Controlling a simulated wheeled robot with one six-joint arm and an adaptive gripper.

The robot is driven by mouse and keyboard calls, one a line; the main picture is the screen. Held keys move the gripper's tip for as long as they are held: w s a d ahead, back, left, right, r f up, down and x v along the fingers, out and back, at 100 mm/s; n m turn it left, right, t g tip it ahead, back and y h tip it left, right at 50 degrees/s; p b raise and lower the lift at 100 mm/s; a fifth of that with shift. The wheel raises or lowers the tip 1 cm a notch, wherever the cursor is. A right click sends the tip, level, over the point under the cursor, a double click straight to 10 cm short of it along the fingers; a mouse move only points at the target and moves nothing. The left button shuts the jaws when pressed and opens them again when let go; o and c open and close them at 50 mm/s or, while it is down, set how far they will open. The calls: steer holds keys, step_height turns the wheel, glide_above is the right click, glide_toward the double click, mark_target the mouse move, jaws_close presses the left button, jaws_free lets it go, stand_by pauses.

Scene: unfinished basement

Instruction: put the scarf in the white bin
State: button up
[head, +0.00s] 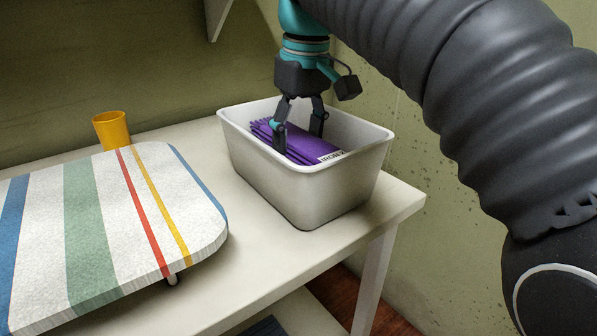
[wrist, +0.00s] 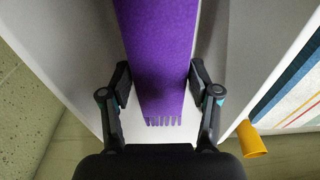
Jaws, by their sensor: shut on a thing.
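The purple fringed scarf (head: 304,143) is inside the white bin (head: 325,188), which stands on the white table near its right corner. A pale label with dark lettering shows on the scarf's near end. My gripper (head: 299,136) reaches down into the bin from above and is shut on the scarf. In the wrist view the scarf (wrist: 160,60) runs between the two fingers of my gripper (wrist: 160,97), with its fringe toward the palm. The bin's floor under the scarf is mostly hidden in the head view.
A striped board (head: 85,225) with rounded corners covers the table's left side. A yellow cup (head: 112,130) stands behind it, also in the wrist view (wrist: 251,140). The green wall (head: 405,160) is close behind the bin. Bare table (head: 265,245) lies in front of the bin.

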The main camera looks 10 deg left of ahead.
mark_target(298, 163)
steer(key=shift+f+b, duration=0.6)
steer(key=shift+f, duration=2.15)
steer(key=shift+f, duration=0.15)
steer(key=o, duration=1.3)
steer(key=r+p, duration=0.1)
steer(key=r, duration=0.3)
steer(key=r+p, duration=0.1)
steer(key=r, duration=0.3)
steer(key=s+d+r+p, duration=0.1)
steer(key=r, duration=0.3)
steer(key=shift+r, duration=0.15)
